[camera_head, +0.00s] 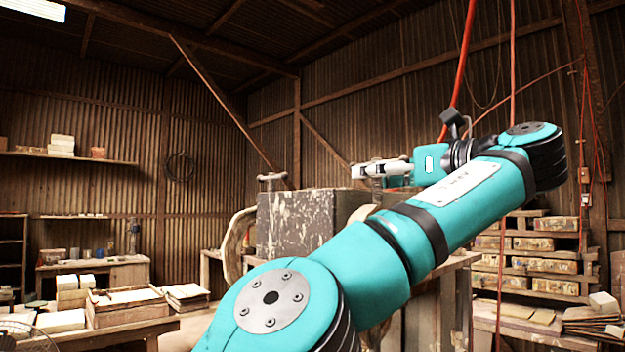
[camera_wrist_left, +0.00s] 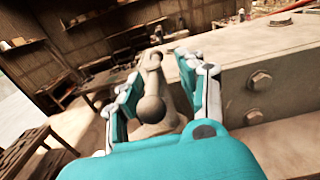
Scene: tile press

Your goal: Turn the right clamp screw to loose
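My left gripper (camera_head: 368,171) reaches over the press (camera_head: 293,226) from the right in the head view, its fingers pointing left. In the left wrist view, the clamp screw's worn metal handle (camera_wrist_left: 151,84), a bar with rounded ends, stands between the fingers of the left gripper (camera_wrist_left: 160,85). The fingers are apart, one on each side, with gaps to the bar visible. Another clamp screw (camera_head: 272,182) stands at the press's left end in the head view. The gripper and arm hide the right screw there. My right gripper is not in view.
A grey beam with large bolts (camera_wrist_left: 259,81) lies close to the right of the fingers in the left wrist view. A curved pale part (camera_head: 234,245) sits at the press's left side. Shelves of tile boxes (camera_head: 545,243) stand behind at right.

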